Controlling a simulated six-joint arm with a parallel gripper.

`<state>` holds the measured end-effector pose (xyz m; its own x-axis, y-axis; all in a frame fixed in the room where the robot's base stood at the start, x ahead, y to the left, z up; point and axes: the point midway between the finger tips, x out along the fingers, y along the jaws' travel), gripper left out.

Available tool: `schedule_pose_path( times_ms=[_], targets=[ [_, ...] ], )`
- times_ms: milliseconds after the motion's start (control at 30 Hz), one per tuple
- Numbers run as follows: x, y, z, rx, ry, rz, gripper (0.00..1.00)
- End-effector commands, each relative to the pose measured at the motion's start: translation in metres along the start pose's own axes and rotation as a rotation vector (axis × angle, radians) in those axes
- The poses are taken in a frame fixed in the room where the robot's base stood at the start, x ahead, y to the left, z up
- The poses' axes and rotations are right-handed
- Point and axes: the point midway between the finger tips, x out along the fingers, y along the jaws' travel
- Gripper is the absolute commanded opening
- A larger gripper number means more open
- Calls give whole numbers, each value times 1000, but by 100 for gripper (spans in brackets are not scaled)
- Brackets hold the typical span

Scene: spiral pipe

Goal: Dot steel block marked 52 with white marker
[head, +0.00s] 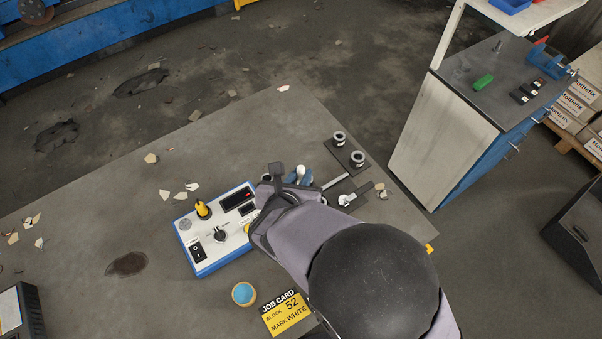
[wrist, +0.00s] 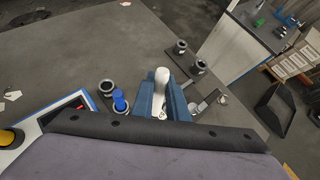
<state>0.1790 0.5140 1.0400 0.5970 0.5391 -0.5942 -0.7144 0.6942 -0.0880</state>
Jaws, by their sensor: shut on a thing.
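My gripper (head: 299,177) is over the table behind the control box. In the wrist view its blue fingers are closed on a white marker (wrist: 161,84), which stands up between them; its white end also shows in the head view (head: 301,171). The marker's lower end is hidden by the fingers and wrist. A yellow job card (head: 286,313) reads block 52, mark white. No block with a readable 52 shows; dark plates with small metal parts lie right of my gripper, including a bright silver piece (head: 346,200), too small to identify.
Two dark-and-silver cylinders (head: 348,148) stand on a plate behind. The blue-edged control box (head: 207,257) and a blue-topped round pot (head: 243,294) are left.

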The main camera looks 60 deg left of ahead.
Motion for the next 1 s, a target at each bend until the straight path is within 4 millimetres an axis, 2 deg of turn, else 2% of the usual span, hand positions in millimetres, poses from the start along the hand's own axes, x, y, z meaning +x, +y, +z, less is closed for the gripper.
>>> schedule_pose_path(
  times_ms=[433, 1000],
  targets=[
    [24, 4, -32, -1, -1, 0, 0],
    [27, 4, -36, 0, -1, 0, 0]
  ],
)
